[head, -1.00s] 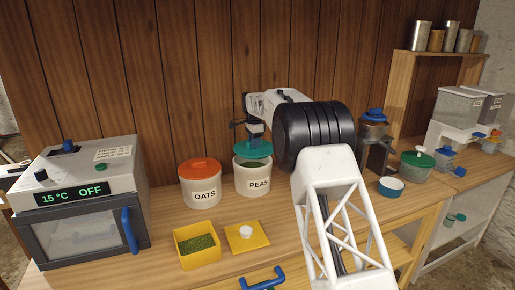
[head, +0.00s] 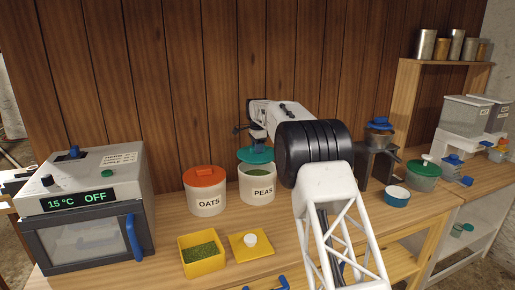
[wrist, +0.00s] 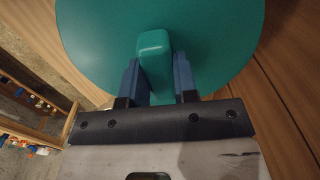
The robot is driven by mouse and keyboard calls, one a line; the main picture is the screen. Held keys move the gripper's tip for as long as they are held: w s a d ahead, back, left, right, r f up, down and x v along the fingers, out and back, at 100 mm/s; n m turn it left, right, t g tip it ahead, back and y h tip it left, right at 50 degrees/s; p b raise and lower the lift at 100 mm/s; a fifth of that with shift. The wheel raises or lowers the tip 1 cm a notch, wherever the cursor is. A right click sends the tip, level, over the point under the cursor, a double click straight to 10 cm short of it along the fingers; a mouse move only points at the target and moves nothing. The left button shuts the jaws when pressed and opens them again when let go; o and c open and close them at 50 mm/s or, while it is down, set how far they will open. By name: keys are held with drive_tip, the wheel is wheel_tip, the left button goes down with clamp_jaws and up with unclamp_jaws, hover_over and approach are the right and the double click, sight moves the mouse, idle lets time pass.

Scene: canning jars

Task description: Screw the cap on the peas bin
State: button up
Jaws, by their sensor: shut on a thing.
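The peas bin (head: 257,190) is a cream canister labelled PEAS, standing upright on the wooden counter. Its top is open, and green contents show inside. The teal cap (head: 255,154) is above the bin's mouth, with a gap between cap and rim at the front. My gripper (head: 257,143) is over the cap from above. In the wrist view, the blue fingers of my gripper (wrist: 156,75) are shut on the raised handle of the teal cap (wrist: 215,40). The wrist view does not show the bin, which the cap hides.
The oats bin (head: 205,193) with its orange cap stands close to the left of the peas bin. An oven-like appliance (head: 90,210) stands at left. A blue-white bowl (head: 397,196) is at right.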

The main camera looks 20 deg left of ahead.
sight(257, 155)
drive_tip(key=shift+f, duration=2.15)
drive_tip(key=shift+f, duration=1)
idle(2.4)
drive_tip(key=o, duration=0.4)
clamp_jaws()
drive_tip(key=shift+m, duration=0.3)
drive_tip(key=m, duration=0.3)
drive_tip(key=shift+m, duration=0.4)
